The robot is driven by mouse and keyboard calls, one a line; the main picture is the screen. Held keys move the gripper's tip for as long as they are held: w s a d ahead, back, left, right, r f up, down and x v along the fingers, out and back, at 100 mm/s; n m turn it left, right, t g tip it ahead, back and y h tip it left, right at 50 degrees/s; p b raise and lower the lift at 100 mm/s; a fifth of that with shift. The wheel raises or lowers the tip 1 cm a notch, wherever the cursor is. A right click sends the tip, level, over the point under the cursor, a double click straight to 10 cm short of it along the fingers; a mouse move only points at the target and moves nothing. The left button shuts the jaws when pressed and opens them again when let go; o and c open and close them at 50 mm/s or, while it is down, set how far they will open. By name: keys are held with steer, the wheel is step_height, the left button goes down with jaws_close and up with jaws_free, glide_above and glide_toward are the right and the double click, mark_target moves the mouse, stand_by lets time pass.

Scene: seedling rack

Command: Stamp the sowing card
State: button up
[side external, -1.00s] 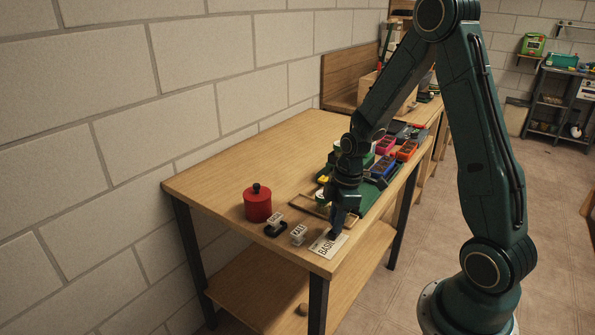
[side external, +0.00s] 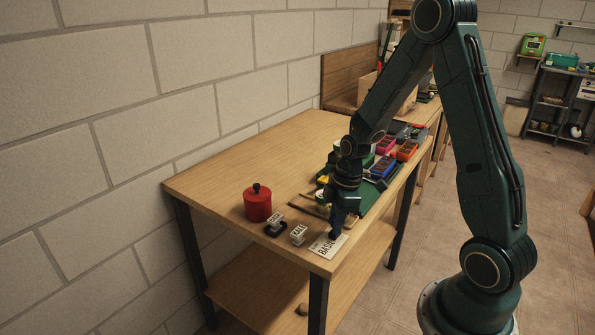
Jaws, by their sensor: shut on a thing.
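The sowing card (side external: 325,248), pale with dark letters that look like "BASIL", lies flat at the front corner of the wooden bench. My gripper (side external: 336,229) points down over the card's far end. It is shut on a small dark thing (side external: 334,236), probably a stamp, mostly hidden by the fingers. I cannot tell whether that thing touches the card. Two small white blocks with dark markings stand left of the card: one (side external: 298,233) close to it, the other (side external: 275,220) on a dark base farther left. Any mark under my gripper is hidden.
A red round pot (side external: 257,203) with a black knob stands at the left. A green mat (side external: 372,198) lies beyond my gripper, with several coloured seedling trays, such as a blue one (side external: 383,167). The bench's left and back middle is clear. A brick wall runs behind.

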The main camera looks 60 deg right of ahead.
steer(key=shift+r, duration=3.5)
